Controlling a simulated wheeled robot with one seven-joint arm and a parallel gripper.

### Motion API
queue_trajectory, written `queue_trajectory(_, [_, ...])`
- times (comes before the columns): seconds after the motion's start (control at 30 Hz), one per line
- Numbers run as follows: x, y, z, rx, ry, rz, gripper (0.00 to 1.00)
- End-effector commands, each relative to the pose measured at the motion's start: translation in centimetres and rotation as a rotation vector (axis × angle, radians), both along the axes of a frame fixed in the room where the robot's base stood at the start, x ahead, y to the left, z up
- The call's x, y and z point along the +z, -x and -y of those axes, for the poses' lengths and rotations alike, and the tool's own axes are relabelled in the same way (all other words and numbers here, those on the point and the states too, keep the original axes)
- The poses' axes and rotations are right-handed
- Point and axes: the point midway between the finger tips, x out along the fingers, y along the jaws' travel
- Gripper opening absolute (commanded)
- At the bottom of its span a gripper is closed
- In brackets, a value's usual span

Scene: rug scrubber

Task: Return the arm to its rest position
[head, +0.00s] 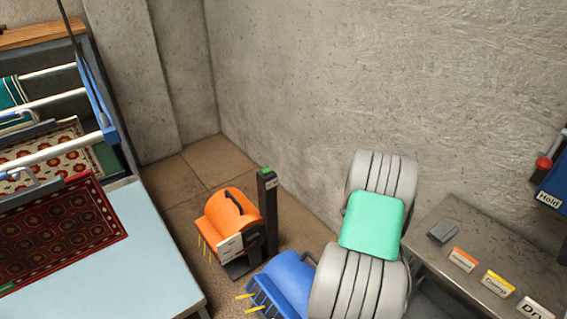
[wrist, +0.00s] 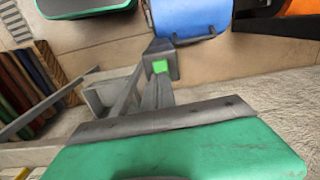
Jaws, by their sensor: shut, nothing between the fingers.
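My gripper (wrist: 159,92) shows in the wrist view as a narrow grey shape above a dark strip and a wide green body. Its fingers are shut with nothing held, and it points toward a post with a green square top (wrist: 160,67). I cannot tell whether they touch. In the head view my arm, with pale ribbed sections and a teal cover, is bent at the lower right near the wall. My gripper is hidden or out of frame there.
Orange (head: 232,215) and blue (head: 288,280) scrubbers stand left of my arm. A green-topped post (head: 267,205) stands beside the orange one. A metal table (head: 480,250) with labels lies close right. A pale work table (head: 130,255) with a red rug (head: 60,230) is left.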

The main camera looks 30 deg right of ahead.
Motion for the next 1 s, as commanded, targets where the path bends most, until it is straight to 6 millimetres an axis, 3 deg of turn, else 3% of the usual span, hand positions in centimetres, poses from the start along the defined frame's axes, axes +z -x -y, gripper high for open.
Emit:
queue_trajectory(0.1, [-0.3, 0.7, -0.9, 0.168, -0.032, -0.02, 0.0])
queue_trajectory(0.27, [-3.4, 6.3, -8.5, 0.335, -0.215, -0.109, 0.0])
queue_trajectory(0.37, [-1.6, 9.2, -12.5, 0.422, -0.287, -0.131, 0.0])
queue_trajectory(0.47, [2.0, 9.9, -16.4, 0.535, -0.297, -0.135, 0.0])
queue_trajectory(0.67, [10.3, 8.5, -24.9, 0.814, -0.174, -0.104, 0.0])
queue_trajectory(0.77, [14.3, 7.0, -29.1, 0.981, -0.053, -0.041, 0.0])
queue_trajectory(0.93, [22.6, 2.4, -36.1, 1.271, 0.191, 0.174, 0.0])
queue_trajectory(1.0, [24.7, 1.5, -38.7, 1.36, 0.238, 0.241, 0.0])
